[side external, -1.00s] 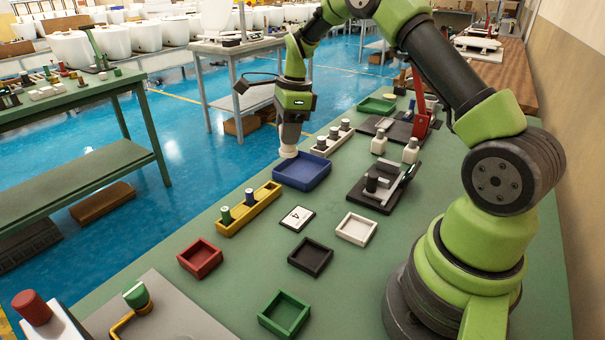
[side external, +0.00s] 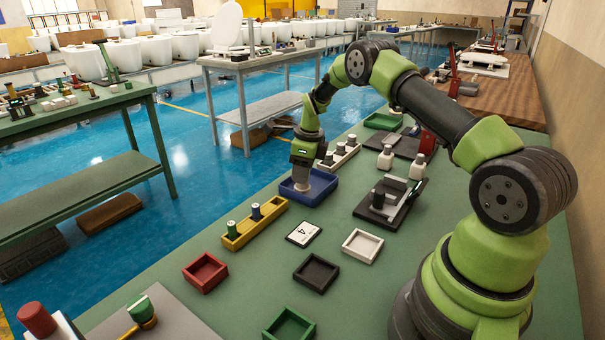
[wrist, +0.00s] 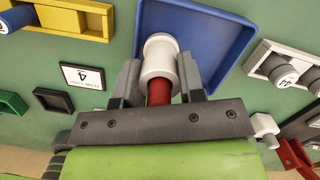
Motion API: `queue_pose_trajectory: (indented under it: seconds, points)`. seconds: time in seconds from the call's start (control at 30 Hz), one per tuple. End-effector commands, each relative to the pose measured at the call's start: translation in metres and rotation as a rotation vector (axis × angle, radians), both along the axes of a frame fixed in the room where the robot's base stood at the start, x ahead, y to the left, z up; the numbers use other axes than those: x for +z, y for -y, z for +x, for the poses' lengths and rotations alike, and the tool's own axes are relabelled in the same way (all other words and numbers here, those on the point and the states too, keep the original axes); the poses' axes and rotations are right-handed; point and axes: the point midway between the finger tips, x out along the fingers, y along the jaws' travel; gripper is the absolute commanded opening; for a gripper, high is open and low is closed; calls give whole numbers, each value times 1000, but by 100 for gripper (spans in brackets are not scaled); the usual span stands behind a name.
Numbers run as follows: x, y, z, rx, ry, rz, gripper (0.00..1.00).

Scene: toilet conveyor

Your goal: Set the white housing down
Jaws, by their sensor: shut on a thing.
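The white housing (wrist: 159,52) is a pale cylinder with a red section below it, seen between my fingers in the wrist view. My gripper (wrist: 158,78) is shut on it. In the side view my gripper (side external: 302,182) points down into the left part of the blue tray (side external: 325,190). The blue tray also shows in the wrist view (wrist: 205,25), behind the housing. The housing's lower end is low in the tray; whether it touches the floor I cannot tell. In the side view the housing is mostly hidden by my fingers.
A yellow rack (side external: 262,228) with two cylinders stands front left of the tray. A white rack (side external: 340,157) with several cylinders is behind it. A card marked 4 (side external: 304,234) and a white tray (side external: 362,245) lie nearer. Bare green table lies between them.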

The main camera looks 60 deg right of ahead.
Motion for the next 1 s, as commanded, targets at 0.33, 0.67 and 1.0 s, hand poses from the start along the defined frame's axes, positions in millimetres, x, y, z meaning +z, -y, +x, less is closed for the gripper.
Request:
queue_pose_trajectory:
  seconds: [0.33,0.67,1.0]
  points:
    - [-10,0,0,1,1,-1,9]
    - [-12,0,0,1,0,-1,62]
    - [7,1,-1,-1,4,-3,62]
